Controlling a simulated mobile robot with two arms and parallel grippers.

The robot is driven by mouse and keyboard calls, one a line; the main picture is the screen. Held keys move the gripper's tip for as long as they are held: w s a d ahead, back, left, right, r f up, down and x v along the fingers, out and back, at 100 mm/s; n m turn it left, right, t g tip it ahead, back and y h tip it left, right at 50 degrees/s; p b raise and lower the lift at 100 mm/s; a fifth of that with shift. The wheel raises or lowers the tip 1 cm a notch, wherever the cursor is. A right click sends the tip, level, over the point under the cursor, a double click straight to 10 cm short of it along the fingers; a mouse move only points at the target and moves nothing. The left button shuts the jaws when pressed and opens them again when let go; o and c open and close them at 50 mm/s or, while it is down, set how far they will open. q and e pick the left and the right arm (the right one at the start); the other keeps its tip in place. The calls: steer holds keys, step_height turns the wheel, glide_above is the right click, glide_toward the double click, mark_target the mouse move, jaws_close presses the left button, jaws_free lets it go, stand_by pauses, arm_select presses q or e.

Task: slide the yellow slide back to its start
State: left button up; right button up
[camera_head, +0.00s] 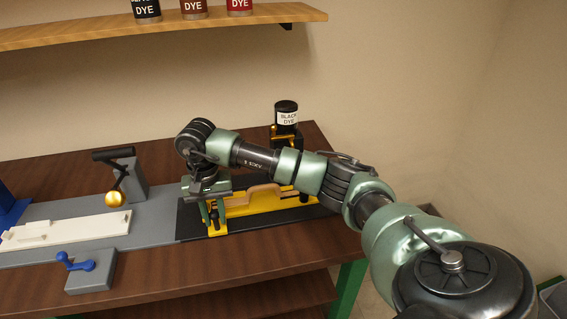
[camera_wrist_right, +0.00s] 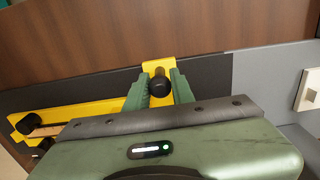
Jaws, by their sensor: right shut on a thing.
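The yellow slide (camera_head: 264,207) lies on a black strip at the right part of the bench, with a tan curved piece (camera_head: 255,197) on top of it. In the right wrist view a yellow plate (camera_wrist_right: 155,66) carries a black knob (camera_wrist_right: 161,86). My right gripper (camera_head: 213,216) is shut on this knob, with a green finger on each side of it. The arm hides part of the slide's far side. My left gripper is in neither view.
The black strip (camera_head: 190,222) adjoins a grey plate (camera_head: 150,222) bearing a white block (camera_head: 70,230). A lever with a golden ball (camera_head: 115,199) stands behind it, a blue handle (camera_head: 75,263) in front. A black dye jar (camera_head: 286,113) stands behind my right arm.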

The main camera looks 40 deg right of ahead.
steer(key=shift+w+a+b, duration=0.45)
steer(key=shift+w+a, duration=0.2)
steer(key=shift+a, duration=0.45)
steer(key=shift+w+a+b, duration=0.5)
steer(key=shift+w+a, duration=0.15)
steer(key=shift+a, duration=0.45)
steer(key=shift+w+a+b, duration=0.45)
steer(key=shift+w+a, duration=0.2)
steer(key=shift+a, duration=0.6)
steer(key=shift+w+a+r, duration=0.1)
steer(key=shift+a+r, duration=0.05)
steer(key=o, duration=0.9)
steer(key=shift+w+a, duration=0.1)
steer(key=shift+a, duration=0.05)
steer(key=shift+w+a, duration=0.1)
steer(key=shift+a, duration=0.05)
steer(key=shift+d, duration=0.2)
